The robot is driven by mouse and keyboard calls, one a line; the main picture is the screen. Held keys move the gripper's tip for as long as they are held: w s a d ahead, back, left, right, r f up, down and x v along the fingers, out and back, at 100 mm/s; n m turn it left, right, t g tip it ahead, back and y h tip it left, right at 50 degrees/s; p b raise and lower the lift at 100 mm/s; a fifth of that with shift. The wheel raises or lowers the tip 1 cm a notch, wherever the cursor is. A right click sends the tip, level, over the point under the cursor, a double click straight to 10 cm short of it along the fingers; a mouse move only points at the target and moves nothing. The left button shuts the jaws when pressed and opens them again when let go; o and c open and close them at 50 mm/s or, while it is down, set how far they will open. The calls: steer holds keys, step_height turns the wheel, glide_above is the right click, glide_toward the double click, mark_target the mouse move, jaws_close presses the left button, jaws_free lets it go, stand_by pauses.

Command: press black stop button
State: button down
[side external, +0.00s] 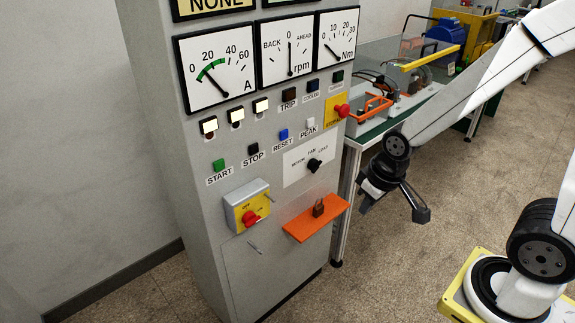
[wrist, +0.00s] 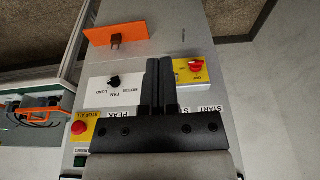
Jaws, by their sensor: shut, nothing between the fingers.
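That view shows the panel upside down. The gripper body hides the stop button there; part of its label shows.
A yellow box with a red switch (side external: 250,217) and an orange shelf (side external: 315,218) with a padlock-like object stick out below the buttons. A red emergency knob (side external: 342,111) is at the panel's right. A green-topped bench (side external: 370,134) stands behind. Free space lies before the panel.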

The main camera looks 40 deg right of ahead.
mark_target(256, 153)
steer(key=w+a+f+m+t+h, duration=0.1)
steer(key=w+m+t, duration=0.5)
steer(key=w, duration=1.6)
steer(key=shift+a+f+m, duration=0.45)
steer(key=shift+f+m, duration=0.1)
steer(key=shift+m, duration=0.75)
steer(key=shift+w, duration=0.2)
steer(key=w, duration=0.8)
steer(key=shift+w, duration=0.2)
steer(key=shift+w, duration=0.9)
stand_by(1.5)
steer(key=shift+s, duration=0.85)
